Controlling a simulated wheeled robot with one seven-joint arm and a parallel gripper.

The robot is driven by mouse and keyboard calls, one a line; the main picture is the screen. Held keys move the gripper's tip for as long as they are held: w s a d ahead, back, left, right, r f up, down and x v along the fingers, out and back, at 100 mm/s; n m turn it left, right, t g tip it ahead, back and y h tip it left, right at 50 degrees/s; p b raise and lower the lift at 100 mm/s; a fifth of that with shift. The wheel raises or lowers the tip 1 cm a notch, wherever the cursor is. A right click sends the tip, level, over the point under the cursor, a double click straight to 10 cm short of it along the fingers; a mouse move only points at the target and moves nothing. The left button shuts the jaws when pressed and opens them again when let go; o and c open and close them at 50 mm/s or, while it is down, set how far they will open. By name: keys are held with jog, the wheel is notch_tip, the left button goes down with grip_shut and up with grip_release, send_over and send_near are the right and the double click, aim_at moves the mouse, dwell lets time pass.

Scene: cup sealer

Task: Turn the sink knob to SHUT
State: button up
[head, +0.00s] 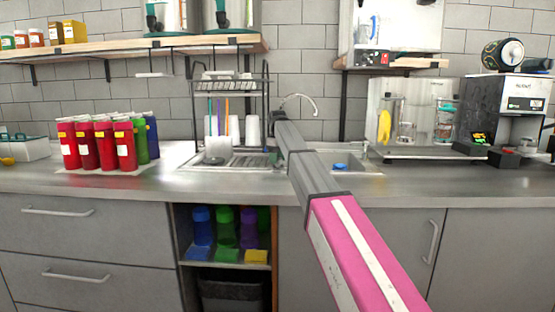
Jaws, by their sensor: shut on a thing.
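The sink faucet (304,98) is a thin curved silver spout at the back of the counter, in the middle of the head view. My gripper (280,115) is at the far end of my arm, close beside the faucet, seen from behind and small. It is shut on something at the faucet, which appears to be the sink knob. The knob is hidden behind my gripper, so its angle and any marking cannot be seen. The sink basin (357,170) shows partly to the right of my arm, with a blue item (341,166) in it.
A black dish rack (231,85) with cups stands close left of my arm. Red bottles (88,143) stand on the left counter. A clear-sided case (412,110) and a coffee machine (508,105) are at the right. A shelf (395,64) hangs above the faucet's right.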

jog(key=o, duration=0.9)
jog(key=shift+o, duration=0.2)
jog(key=shift+r, duration=0.15)
notch_tip(320, 180, up, 11)
jog(key=shift+f, duration=0.2)
